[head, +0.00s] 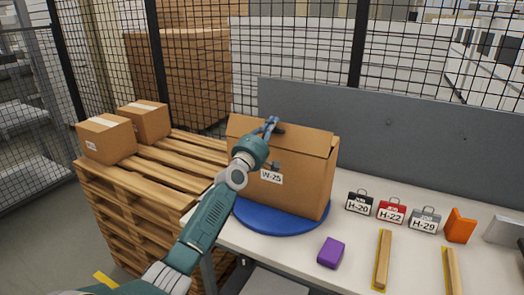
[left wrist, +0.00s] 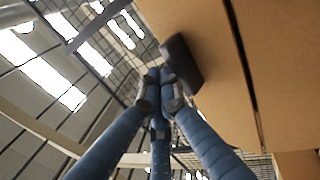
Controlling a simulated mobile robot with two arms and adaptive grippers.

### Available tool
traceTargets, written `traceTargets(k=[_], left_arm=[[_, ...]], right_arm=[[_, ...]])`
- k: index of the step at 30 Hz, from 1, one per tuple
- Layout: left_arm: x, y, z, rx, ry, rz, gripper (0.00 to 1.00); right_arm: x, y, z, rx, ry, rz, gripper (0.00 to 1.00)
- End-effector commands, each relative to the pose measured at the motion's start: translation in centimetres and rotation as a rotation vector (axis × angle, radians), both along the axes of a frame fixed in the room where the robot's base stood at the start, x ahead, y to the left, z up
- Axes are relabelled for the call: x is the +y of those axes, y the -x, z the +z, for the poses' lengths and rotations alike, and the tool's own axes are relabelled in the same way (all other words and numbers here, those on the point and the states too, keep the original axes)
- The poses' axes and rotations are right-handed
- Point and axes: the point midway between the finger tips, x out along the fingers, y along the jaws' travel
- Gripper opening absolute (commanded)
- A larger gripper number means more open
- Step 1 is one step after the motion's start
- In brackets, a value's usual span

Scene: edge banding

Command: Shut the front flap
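The cardboard box (head: 300,190) with the label W-25 stands upright on a blue round turntable (head: 255,217). A cardboard flap (head: 300,141) runs along its top front edge, with its right corner jutting slightly past the box. I cannot tell how far it is folded. My left gripper (head: 270,126) is at the upper front of the box, over the flap. In the left wrist view my fingers (left wrist: 160,78) are drawn together with nothing seen between them. Cardboard panels (left wrist: 210,90) with a dark gap lie close beside them; contact is unclear. My right gripper is not in view.
A white table (head: 300,265) holds a purple block (head: 331,252), small labelled cases (head: 391,210), an orange item (head: 460,225) and wooden strips (head: 382,260). A grey panel (head: 400,140) stands behind. A pallet stack (head: 130,200) with two small boxes (head: 106,138) is at left.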

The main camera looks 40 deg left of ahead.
Motion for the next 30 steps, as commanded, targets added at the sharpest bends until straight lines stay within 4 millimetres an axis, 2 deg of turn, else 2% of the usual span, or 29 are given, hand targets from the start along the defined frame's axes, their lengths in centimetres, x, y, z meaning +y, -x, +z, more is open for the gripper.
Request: traceTargets(k=[30], left_arm=[[0.85,-0.21,0.01,0.000,-0.001,0.000,0.00]], right_arm=[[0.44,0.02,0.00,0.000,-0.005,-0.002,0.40]])
